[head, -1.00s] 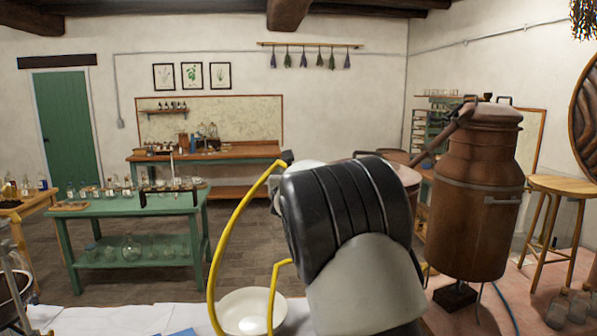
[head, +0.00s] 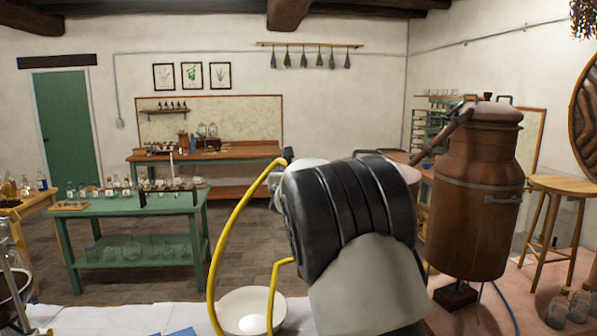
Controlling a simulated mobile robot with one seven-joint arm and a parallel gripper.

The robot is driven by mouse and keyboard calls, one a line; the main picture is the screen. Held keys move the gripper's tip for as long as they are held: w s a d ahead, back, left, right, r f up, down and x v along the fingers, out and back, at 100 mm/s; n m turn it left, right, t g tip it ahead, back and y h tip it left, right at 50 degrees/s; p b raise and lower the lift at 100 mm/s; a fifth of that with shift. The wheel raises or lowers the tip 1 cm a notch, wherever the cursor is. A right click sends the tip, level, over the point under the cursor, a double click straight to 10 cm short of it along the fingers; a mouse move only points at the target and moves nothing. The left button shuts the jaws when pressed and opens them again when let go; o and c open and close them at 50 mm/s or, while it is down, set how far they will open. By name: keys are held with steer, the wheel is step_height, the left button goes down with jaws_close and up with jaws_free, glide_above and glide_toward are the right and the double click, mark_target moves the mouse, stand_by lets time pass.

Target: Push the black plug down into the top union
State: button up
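A large copper still (head: 474,200) stands at the right, with a pipe sloping down to the left from its top. A small dark piece (head: 487,96) stands upright on its lid between two grey handle-like parts. It is too small to tell whether this is the black plug or how deep it sits, and I cannot make out the top union. My gripper is not in view. My arm's black and pale grey links fill the middle foreground, left of the still, and hide what lies behind them.
A white bowl (head: 252,312) sits on a pale surface at the front. A yellow cable on my arm loops above it. A wooden stool (head: 565,186) stands right of the still. A green table (head: 130,205) with glassware is at the left, and a wooden bench (head: 235,150) stands behind.

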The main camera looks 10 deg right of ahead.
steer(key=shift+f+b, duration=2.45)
steer(key=shift+b, duration=1.05)
stand_by(4.5)
